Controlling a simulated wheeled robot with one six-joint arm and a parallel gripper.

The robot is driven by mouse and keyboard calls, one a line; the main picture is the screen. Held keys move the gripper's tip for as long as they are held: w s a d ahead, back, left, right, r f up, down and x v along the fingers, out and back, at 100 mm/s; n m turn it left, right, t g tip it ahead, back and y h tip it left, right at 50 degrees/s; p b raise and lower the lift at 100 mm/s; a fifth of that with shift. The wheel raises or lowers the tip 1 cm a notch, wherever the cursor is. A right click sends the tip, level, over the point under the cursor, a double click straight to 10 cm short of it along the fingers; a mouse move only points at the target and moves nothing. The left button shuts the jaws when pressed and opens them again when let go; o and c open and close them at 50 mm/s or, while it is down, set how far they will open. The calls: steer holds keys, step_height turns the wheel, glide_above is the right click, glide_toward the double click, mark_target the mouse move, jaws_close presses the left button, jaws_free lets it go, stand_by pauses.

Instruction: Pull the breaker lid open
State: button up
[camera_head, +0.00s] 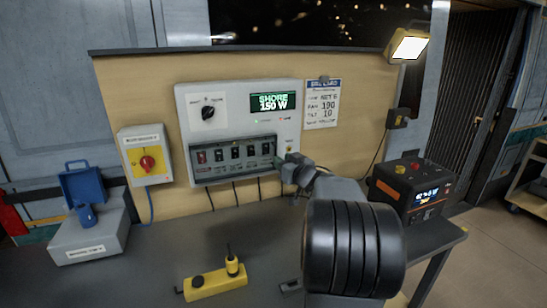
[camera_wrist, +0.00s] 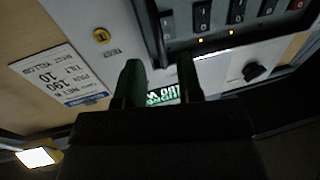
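The breaker lid (camera_head: 234,172) is a dark, see-through cover on the lower part of the white panel (camera_head: 240,95). It appears to lie down over a row of black switches and one red switch. My gripper (camera_head: 283,162) is at the lid's right end in the head view. In the wrist view, which is turned over, my gripper (camera_wrist: 161,68) has its two fingers apart. A dark bar, seemingly the lid's side edge (camera_wrist: 153,35), shows just beyond the gap between them. I cannot tell whether a finger touches it.
A black power unit (camera_head: 410,188) stands at right. A lit lamp (camera_head: 408,45) is above.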

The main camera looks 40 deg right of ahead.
steer(key=shift+w+d, duration=0.1)
steer(key=shift+w, duration=2.35)
steer(key=shift+c, duration=0.5)
jaws_close()
